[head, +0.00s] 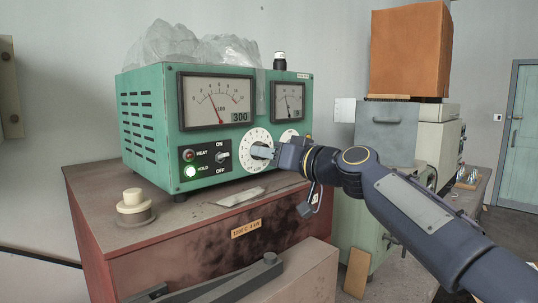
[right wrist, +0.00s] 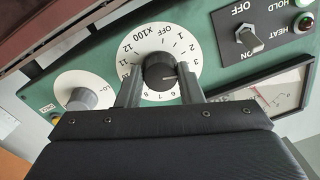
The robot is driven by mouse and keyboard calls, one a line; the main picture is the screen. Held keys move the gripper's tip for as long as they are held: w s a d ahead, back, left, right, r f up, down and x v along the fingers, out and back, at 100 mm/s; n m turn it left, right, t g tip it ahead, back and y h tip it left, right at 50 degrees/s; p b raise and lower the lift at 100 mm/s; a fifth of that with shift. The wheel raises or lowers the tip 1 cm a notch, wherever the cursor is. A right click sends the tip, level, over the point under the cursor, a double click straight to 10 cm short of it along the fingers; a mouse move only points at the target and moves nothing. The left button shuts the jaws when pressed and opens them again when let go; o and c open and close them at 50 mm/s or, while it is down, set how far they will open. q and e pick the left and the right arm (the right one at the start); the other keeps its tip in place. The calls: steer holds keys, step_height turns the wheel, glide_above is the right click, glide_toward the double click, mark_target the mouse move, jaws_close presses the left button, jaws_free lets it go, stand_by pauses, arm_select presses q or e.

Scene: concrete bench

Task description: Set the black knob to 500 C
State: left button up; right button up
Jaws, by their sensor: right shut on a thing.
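The black knob (right wrist: 158,72) sits at the centre of a white dial (right wrist: 135,48) marked OFF, single numbers up to 12 and X100. Its pale pointer line points to the right in the right wrist view, near 4; the exact mark is hard to read. My right gripper (head: 275,153) reaches the panel from the right and is shut on the knob, one finger on each side. In the head view the knob (head: 259,152) is partly hidden by the fingers. The green control box (head: 150,120) has a large meter (head: 215,100) with a readout of 300. My left gripper is not in view.
A grey knob (right wrist: 82,98) is on the other side. A pale round stack (head: 134,203) stands on the red bench top.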

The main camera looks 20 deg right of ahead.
steer(key=shift+m, duration=0.3)
steer(key=m+b, duration=0.1)
steer(key=m, duration=0.2)
steer(key=shift+a+m, duration=0.1)
steer(key=shift+m, duration=0.3)
steer(key=m, duration=0.5)
steer(key=shift+t, duration=0.3)
steer(key=shift+m, duration=0.3)
steer(key=o, duration=1)
steer(key=shift+s, duration=0.1)
